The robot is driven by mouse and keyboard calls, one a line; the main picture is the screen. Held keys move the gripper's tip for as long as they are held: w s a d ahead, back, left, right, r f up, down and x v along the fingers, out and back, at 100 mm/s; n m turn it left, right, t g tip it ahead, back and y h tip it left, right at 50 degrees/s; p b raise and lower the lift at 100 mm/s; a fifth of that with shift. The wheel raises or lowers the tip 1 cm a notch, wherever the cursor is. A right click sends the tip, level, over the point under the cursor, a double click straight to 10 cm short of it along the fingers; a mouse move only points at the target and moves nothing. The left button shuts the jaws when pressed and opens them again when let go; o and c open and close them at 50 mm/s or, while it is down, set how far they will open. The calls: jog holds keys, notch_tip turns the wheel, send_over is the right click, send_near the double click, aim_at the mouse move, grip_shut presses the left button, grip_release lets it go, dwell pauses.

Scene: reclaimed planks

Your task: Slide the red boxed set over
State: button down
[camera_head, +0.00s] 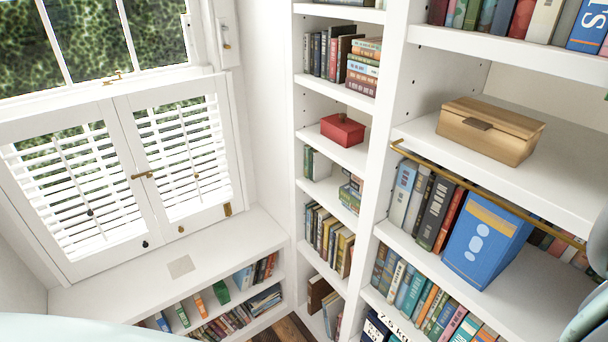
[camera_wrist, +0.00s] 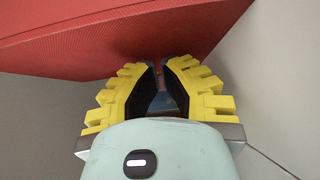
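A large red textured surface (camera_wrist: 110,40) fills the top of the wrist view, just beyond my fingertips. Only part of it shows, and I cannot tell whether it is the red boxed set. My gripper (camera_wrist: 161,66) has its yellow and black fingers drawn together, with nothing seen held between them. The tips are close to the red surface; I cannot tell whether they touch it. In the head view a small red box (camera_head: 342,130) with a knob on its lid sits on a middle shelf. My gripper is not seen in the head view.
A wooden box (camera_head: 489,130) sits on the shelf above. White uprights (camera_head: 385,130) divide the shelves. A shuttered window (camera_head: 125,170) is at left.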

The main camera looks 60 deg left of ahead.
jog(key=shift+d, duration=0.4)
jog(key=d+b, duration=0.1)
jog(key=d, duration=0.5)
jog(key=d+b, duration=0.2)
jog(key=d, duration=0.4)
jog(key=d+b, duration=0.2)
jog(key=d, duration=0.4)
jog(key=shift+w+d+f, duration=0.25)
jog(key=shift+w+d, duration=0.1)
jog(key=shift+d+r, duration=0.2)
jog(key=shift+d, duration=0.25)
jog(key=shift+d, duration=0.1)
jog(key=shift+s+b, duration=0.1)
jog(key=shift+b, duration=0.2)
